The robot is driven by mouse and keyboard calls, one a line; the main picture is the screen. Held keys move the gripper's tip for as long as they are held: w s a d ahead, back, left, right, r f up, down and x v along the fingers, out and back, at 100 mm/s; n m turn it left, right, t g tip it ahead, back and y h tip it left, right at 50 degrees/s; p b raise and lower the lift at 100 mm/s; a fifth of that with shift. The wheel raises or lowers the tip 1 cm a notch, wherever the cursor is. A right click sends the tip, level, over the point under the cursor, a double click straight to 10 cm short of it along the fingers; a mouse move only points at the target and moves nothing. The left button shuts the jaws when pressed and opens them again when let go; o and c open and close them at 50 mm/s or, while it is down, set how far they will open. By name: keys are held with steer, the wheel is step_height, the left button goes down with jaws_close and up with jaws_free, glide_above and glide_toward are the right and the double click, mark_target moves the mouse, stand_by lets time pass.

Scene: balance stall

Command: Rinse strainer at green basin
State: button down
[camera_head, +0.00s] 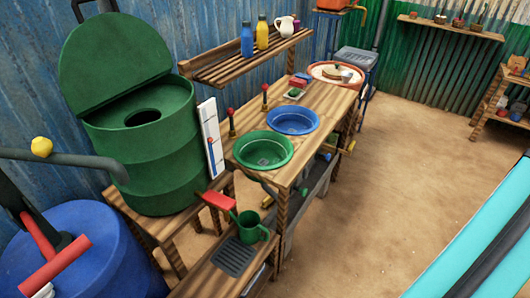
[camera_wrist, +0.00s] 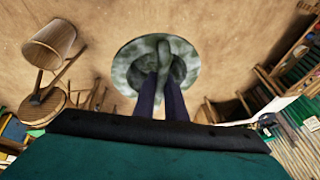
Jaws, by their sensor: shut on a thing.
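The green basin (camera_head: 263,148) is set in the wooden counter, with a small grey drain in its bottom. It looks empty. A tap with a red knob (camera_head: 231,120) stands behind it. In the wrist view, my gripper (camera_wrist: 161,84) has its two dark fingers shut on a round, mottled grey-green thing with a raised loop, which looks like the strainer (camera_wrist: 130,58). Sandy ground shows behind it. Neither my gripper nor the strainer shows in the head view, so their distance from the basin cannot be told.
A blue basin (camera_head: 292,121) sits beyond the green one. A large green barrel (camera_head: 140,165) is left of the counter. A shelf with bottles (camera_head: 247,62) hangs above. Bare ground (camera_head: 395,165) lies right of the counter.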

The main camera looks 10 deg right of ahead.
steer(key=w+a+f+n+t, duration=0.2)
steer(key=w+a+f+n, duration=0.3)
steer(key=w+a, duration=0.6)
steer(key=w+a+f+n+t+y, duration=0.15)
steer(key=w+a+f+n, duration=0.35)
steer(key=w+a, duration=0.7)
steer(key=w+a+f+n+t+h, duration=0.15)
steer(key=w+a+f+n, duration=0.4)
steer(key=w+a, duration=0.55)
steer(key=w+a+f+n+t+y, duration=0.1)
steer(key=w+a+f+n+y, duration=0.15)
steer(key=a, duration=0.75)
steer(key=w+a+f+n+t+y, duration=0.1)
steer(key=w+a+f+n, duration=0.25)
steer(key=a, duration=0.75)
steer(key=a+f+n+y, duration=0.1)
steer(key=a+f+n, duration=0.2)
steer(key=a, duration=0.9)
steer(key=a+f+n+y, duration=0.2)
steer(key=a+n, duration=0.2)
steer(key=a, duration=0.9)
steer(key=shift+s+f+n+b, duration=0.3)
steer(key=shift+s+f+n, duration=0.05)
steer(key=shift+s+f, duration=0.05)
steer(key=shift+s, duration=0.1)
